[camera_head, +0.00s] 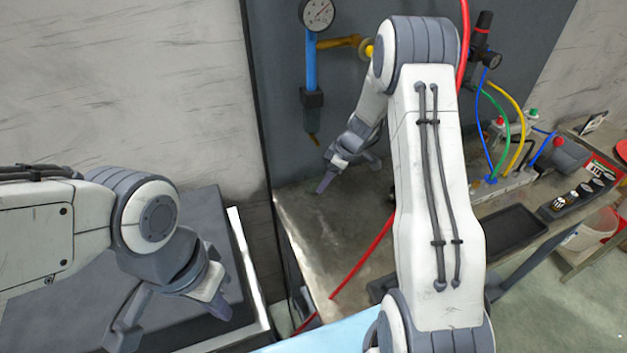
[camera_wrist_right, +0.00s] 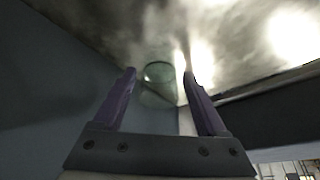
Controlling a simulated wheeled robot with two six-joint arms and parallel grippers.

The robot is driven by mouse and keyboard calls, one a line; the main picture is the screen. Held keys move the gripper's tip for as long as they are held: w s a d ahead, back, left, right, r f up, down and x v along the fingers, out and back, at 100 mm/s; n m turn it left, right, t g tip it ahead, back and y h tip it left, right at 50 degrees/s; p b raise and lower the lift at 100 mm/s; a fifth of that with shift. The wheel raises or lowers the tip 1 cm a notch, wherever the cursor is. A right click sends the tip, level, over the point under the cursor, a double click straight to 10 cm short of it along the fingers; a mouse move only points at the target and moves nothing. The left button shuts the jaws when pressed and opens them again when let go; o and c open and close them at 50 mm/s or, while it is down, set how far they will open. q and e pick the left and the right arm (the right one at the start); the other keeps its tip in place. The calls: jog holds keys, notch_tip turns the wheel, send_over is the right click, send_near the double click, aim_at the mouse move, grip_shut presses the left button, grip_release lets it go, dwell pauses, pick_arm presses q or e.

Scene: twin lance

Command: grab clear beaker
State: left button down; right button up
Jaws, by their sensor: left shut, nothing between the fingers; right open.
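A clear, faintly green beaker (camera_wrist_right: 158,80) shows in the right wrist view, close to the metal surface. It lies between and just past the fingertips of my right gripper (camera_wrist_right: 158,78). I cannot tell whether either finger touches it. In the head view my open right gripper (camera_head: 348,176) is low over the far left part of the metal bench (camera_head: 345,225), and I cannot make out the beaker there. My left gripper (camera_head: 217,303) is shut and empty at the lower left, over a dark grey surface (camera_head: 225,245).
A red hose (camera_head: 365,258) crosses the bench beside my right arm. A gauge (camera_head: 318,14) on a blue pipe (camera_head: 311,65) stands behind the right gripper. A black tray (camera_head: 510,230) and several coloured hoses with fittings are on the right.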

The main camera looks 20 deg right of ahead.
aim_at(314, 176)
jog(key=w+a+p, duration=0.2)
jog(key=a, duration=0.1)
jog(key=shift+w+f, duration=0.1)
jog(key=shift+w, duration=0.2)
jog(key=shift+w+f, duration=0.1)
jog(key=shift+f, duration=0.35)
jog(key=c, duration=1.1)
jog(key=shift+c, duration=0.2)
